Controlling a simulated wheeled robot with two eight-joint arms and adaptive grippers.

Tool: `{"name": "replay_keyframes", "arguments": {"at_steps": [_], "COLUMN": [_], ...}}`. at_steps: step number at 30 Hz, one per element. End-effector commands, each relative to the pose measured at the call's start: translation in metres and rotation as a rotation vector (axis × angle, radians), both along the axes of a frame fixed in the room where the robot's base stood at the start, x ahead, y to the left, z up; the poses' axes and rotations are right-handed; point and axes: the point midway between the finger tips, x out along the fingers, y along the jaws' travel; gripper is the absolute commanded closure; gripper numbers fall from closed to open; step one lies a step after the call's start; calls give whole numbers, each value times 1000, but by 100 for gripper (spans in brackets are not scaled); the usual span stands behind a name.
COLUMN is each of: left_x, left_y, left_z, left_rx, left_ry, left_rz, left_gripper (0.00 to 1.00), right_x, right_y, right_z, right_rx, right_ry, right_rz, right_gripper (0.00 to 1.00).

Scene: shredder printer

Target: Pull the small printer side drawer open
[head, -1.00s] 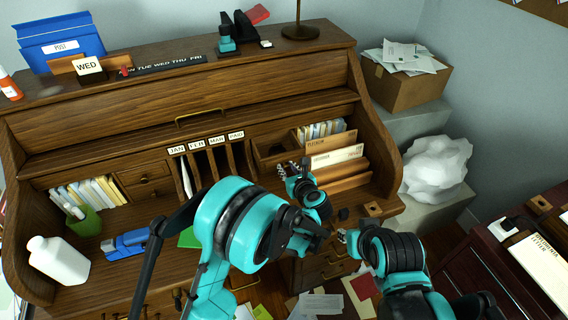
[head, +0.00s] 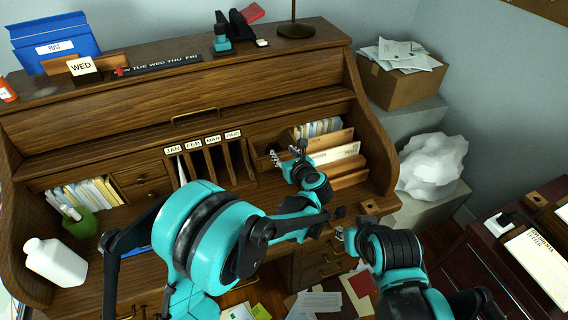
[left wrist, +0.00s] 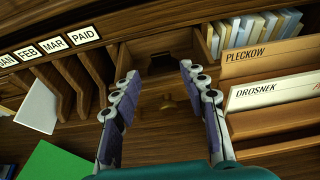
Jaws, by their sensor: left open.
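Contact with the knob cannot be told. In the head view my left gripper (head: 288,153) is at this cubby and hides most of the drawer. My right gripper (head: 344,237) is low near the desk's front right; its fingers are mostly hidden.
Upright letter slots (head: 206,160) labelled by month stand left of the drawer. Envelopes in a wooden rack (head: 336,155) stand close on its right. A white bottle (head: 56,262) and a green cup (head: 84,224) are on the desk's left. Papers lie on the floor.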

Motion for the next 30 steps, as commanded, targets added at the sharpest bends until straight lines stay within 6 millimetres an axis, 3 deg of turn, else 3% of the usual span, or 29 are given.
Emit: {"name": "replay_keyframes", "arguments": {"at_steps": [3,7,25,28,30], "left_x": [0,0,1,7,11], "left_y": [0,0,2,13,25], "left_z": [20,32,42,71,108], "left_rx": [0,0,16,99,223], "left_ry": [0,0,-11,-61,-125], "left_rz": [0,0,-10,-61,-135], "left_gripper": [57,57,57,57,57], "right_x": [0,0,0,0,0], "right_y": [0,0,0,0,0], "right_z": [0,0,0,0,0], "right_rx": [0,0,0,0,0], "right_ry": [0,0,0,0,0], "right_rz": [0,0,0,0,0], "right_gripper": [72,72,72,72,72]}}
